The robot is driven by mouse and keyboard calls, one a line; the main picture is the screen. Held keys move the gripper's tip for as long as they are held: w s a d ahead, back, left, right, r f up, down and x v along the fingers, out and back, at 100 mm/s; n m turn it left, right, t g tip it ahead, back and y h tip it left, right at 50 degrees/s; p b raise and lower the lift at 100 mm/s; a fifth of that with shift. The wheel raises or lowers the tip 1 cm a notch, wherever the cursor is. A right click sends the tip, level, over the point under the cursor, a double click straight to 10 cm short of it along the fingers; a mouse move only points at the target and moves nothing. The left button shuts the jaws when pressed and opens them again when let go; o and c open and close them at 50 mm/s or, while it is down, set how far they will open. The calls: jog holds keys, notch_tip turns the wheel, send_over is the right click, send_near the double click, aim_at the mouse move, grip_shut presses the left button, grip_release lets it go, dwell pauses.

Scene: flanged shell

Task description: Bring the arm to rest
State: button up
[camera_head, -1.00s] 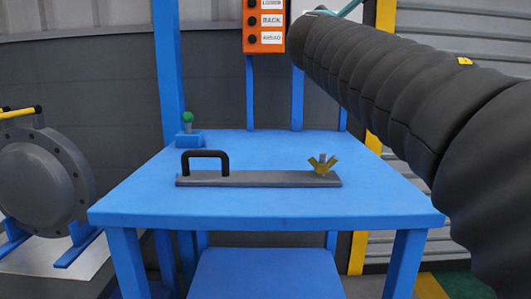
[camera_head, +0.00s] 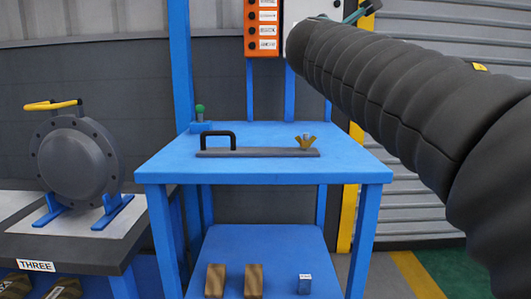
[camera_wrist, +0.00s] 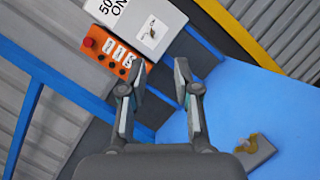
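My arm in its dark ribbed sleeve reaches in from the right of the head view, raised above the blue table (camera_head: 270,170). Only a small piece of my gripper shows past the sleeve's far end there. In the wrist view my gripper (camera_wrist: 157,85) has its two fingers apart, with nothing between them. A grey bar (camera_head: 258,153) with a black handle (camera_head: 218,139) and a brass wing nut (camera_head: 305,142) lies on the table. The bar's end also shows in the wrist view (camera_wrist: 256,152), apart from the fingers.
A flanged shell (camera_head: 75,160) with a yellow handle stands in blue supports on the left bench (camera_head: 70,248). A green-knobbed lever (camera_head: 200,113) is at the table's back left. An orange button panel (camera_head: 262,28) hangs behind. Two brown blocks (camera_head: 215,280) lie on the lower shelf.

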jog(key=s+d+f+m+g+p, duration=0.1)
jog(key=s+d+f+m+g, duration=0.3)
jog(key=f, duration=0.4)
jog(key=s+d+f+m+g+y+p, duration=0.1)
jog(key=s+f+m+g+p, duration=0.1)
jog(key=s+f+m, duration=0.45)
jog(key=s+d+f+m+g+p, duration=0.1)
jog(key=s+d+f+m+g, duration=0.15)
jog(key=f, duration=0.65)
jog(key=s+a+f+m+g+y+p, duration=0.1)
jog(key=s+f+m, duration=0.3)
jog(key=s+f, duration=0.5)
jog(key=s+a+f+m+g+y+p, duration=0.1)
jog(key=s+a+f+m+g+y, duration=0.2)
jog(key=s+f, duration=0.6)
jog(key=shift+a+f+m+g+y+p, duration=0.3)
jog(key=shift+f+m+g+y, duration=0.2)
jog(key=shift+f+m+g, duration=0.4)
